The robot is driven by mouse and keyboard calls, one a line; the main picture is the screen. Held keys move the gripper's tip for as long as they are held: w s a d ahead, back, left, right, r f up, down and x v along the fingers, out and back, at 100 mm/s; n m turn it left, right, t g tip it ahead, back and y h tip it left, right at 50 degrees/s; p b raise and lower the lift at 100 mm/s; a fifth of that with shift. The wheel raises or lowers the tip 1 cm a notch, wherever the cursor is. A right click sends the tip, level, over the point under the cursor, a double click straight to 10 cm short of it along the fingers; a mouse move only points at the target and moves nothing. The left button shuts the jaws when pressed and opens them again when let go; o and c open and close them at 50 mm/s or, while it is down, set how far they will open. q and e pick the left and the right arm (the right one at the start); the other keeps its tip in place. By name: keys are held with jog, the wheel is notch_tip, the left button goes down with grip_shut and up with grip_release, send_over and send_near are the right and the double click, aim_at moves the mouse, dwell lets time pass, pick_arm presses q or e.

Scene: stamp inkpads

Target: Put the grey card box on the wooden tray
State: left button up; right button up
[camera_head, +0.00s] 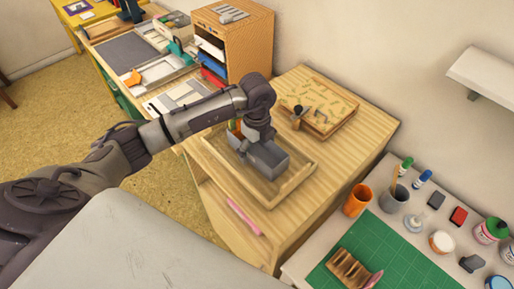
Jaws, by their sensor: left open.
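The wooden tray (299,180) lies on the light wooden worktop, in the middle of the view. The grey card box (270,161) is in the tray, and my gripper partly hides it. My left gripper (256,147) reaches down over the box with its jaws open, the fingers close around or beside it. I cannot tell whether they touch it. My right gripper is not in view.
Something orange and green (235,128) is in the tray's left part, behind my gripper. A patterned board (325,97) lies behind the tray. A wooden shelf unit (250,47) stands at the back left. A pink strip (243,217) lies in front. Cups and a green mat (398,246) are at right.

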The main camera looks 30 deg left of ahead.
aim_at(257, 154)
pick_arm(q)
jog(key=shift+r, duration=0.25)
jog(key=shift+w+r, duration=0.1)
jog(key=shift+r, duration=0.25)
notch_tip(257, 154, up, 11)
jog(key=b, duration=0.2)
jog(key=shift+b, duration=0.35)
jog(key=shift+s, duration=0.2)
